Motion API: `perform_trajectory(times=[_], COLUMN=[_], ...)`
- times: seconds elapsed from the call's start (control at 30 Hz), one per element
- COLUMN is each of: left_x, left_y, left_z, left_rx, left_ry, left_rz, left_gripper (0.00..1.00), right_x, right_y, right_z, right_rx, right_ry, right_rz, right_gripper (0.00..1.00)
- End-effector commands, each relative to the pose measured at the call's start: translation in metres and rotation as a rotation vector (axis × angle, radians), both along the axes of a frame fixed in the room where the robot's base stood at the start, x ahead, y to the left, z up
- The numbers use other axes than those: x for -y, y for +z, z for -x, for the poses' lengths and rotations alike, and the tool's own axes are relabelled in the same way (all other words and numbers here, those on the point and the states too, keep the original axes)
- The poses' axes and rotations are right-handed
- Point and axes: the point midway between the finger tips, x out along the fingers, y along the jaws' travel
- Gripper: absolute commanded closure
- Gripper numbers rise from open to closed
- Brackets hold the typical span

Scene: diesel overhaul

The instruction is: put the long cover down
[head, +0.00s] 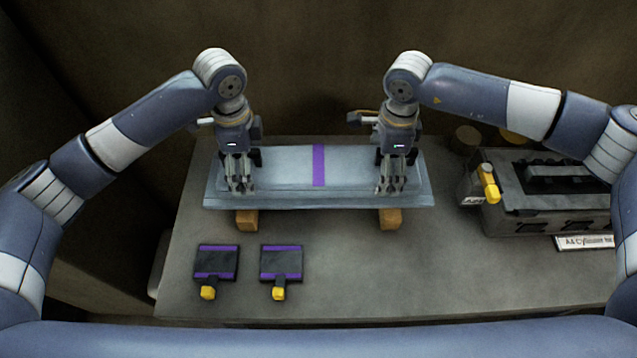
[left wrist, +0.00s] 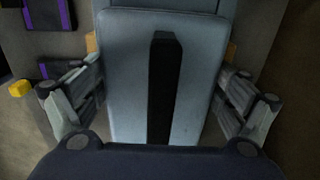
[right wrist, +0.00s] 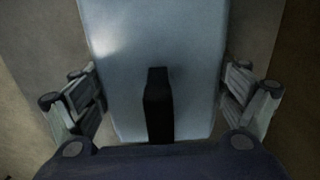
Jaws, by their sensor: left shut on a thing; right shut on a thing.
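The long cover (head: 278,168) is a pale blue-grey plate with a wider rim and a purple stripe across its middle. It lies level above two orange-brown blocks, the left block (head: 247,220) and the right block (head: 390,219); I cannot tell whether it touches them. My left gripper (head: 240,188) is shut on the cover near its left end, and my right gripper (head: 391,188) near its right end. Each wrist view shows fingers on both sides of the cover, in the left wrist view (left wrist: 130,80) and the right wrist view (right wrist: 120,50), with a black bar along its middle.
Two black pads with purple bands and yellow-tipped handles, the left pad (head: 215,262) and the right pad (head: 281,262), lie in front of the cover. A grey engine block (head: 555,195) with a yellow-handled part stands at the right. The table (head: 400,275) is clear at front centre.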

Motion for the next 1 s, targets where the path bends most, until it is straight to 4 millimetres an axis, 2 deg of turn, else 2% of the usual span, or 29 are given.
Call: perform_trajectory(times=[0.23,0.27,0.3,0.77,0.87,1.0], left_x=[-0.001,-0.001,-0.001,0.000,0.000,0.000], left_y=[-0.011,-0.010,-0.010,-0.005,0.007,0.036], left_z=[-0.001,0.000,0.000,0.000,-0.001,-0.001], left_rx=[0.003,0.000,0.000,0.001,0.002,0.004], left_ry=[0.003,0.003,0.003,0.000,0.000,0.000], left_rz=[-0.002,-0.003,-0.003,0.001,0.000,0.001], left_gripper=[0.76,0.02,0.00,0.00,0.00,0.00], right_x=[0.001,0.001,0.001,0.000,0.000,0.000], right_y=[-0.011,-0.010,-0.010,-0.009,-0.009,-0.009], right_z=[-0.001,0.000,0.000,0.000,0.000,0.000], right_rx=[0.002,0.000,0.000,0.000,0.000,0.000], right_ry=[-0.001,-0.001,-0.001,0.000,0.000,0.000], right_rz=[0.001,0.002,0.002,0.000,0.000,0.000], right_gripper=[0.76,0.02,0.00,0.00,0.00,0.00])
